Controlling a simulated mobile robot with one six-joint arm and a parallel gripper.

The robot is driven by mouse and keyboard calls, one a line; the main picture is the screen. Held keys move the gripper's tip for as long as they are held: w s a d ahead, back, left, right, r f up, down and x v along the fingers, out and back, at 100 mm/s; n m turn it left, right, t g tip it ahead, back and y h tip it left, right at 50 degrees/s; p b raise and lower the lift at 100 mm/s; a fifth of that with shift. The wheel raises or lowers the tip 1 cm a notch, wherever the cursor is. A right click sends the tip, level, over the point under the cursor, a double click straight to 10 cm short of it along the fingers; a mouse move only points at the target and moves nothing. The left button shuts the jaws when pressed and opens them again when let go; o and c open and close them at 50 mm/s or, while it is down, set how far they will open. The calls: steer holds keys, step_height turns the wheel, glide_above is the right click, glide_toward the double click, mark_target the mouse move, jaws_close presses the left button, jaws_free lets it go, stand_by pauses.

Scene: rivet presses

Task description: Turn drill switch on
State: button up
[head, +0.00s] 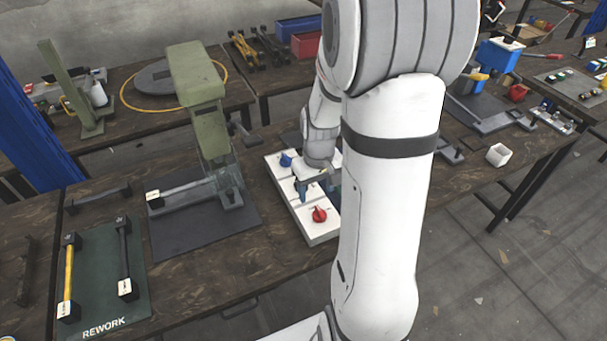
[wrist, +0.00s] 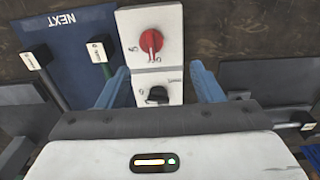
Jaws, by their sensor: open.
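A white panel (head: 291,200) of rotary switches lies on the workbench. It has a blue knob (head: 286,160) at its far end and a red knob (head: 319,214) at its near end. In the wrist view the panel (wrist: 131,24) shows a red knob (wrist: 151,42) and a black knob (wrist: 157,95). The labels are too small to tell which switch is the drill's. My gripper (head: 313,184) is over the middle of the panel. In the wrist view my gripper (wrist: 160,72) is open, with the black knob between its blue fingers.
A green press (head: 197,80) stands left of the panel on a dark mat. A REWORK mat (head: 85,312) with handled parts lies at the front left. My arm hides the bench right of the panel.

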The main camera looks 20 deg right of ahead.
mark_target(320, 211)
steer(key=f, duration=0.1)
steer(key=d, duration=0.1)
steer(key=f, duration=0.1)
steer(key=shift+w+d+f, duration=0.25)
steer(key=shift+d+f, duration=0.05)
steer(key=shift+f+p, duration=0.6)
steer(key=shift+f, duration=3.15)
steer(key=shift+c, duration=0.3)
steer(key=c, duration=0.9)
